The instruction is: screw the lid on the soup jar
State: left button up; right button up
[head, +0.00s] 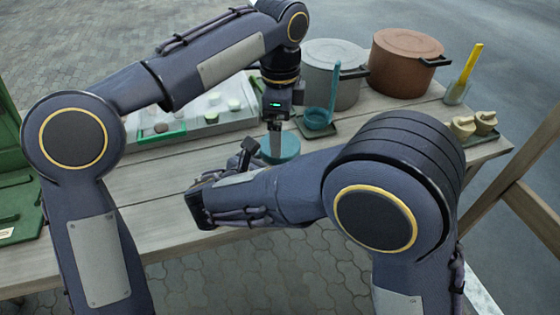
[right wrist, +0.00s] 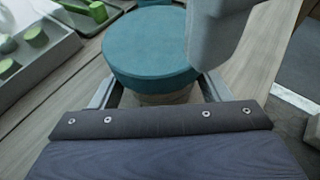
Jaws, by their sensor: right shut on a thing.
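The teal round lid (right wrist: 148,45) sits level over the soup jar (right wrist: 165,98), whose pale side shows just below it. In the head view the lid (head: 287,148) is near the table's front edge, and the jar is mostly hidden. My right gripper (right wrist: 158,97) is shut on the jar, one finger on each side, below the lid. In the head view my right gripper (head: 248,158) is largely hidden by its own wrist. My left gripper (head: 275,140) points down at the lid from above. One grey finger of it (right wrist: 218,30) overlaps the lid's right side; its opening is unclear.
A pale tray (head: 205,112) with small items and a green dish stands left of the lid. Bare table (head: 150,190) lies at front left.

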pick_arm(q)
jog(key=shift+c, duration=0.3)
jog(key=n, duration=0.3)
jog(key=shift+r, duration=0.35)
jog(key=n, duration=0.2)
jog(key=r+n, duration=0.1)
jog(key=n, duration=0.1)
jog(key=shift+n, duration=0.4)
jog(key=n, duration=0.3)
jog(key=r+n, duration=0.1)
jog(key=n, duration=0.2)
jog(key=shift+r, duration=0.15)
jog(key=shift+f, duration=4.05)
jog(key=c, duration=1)
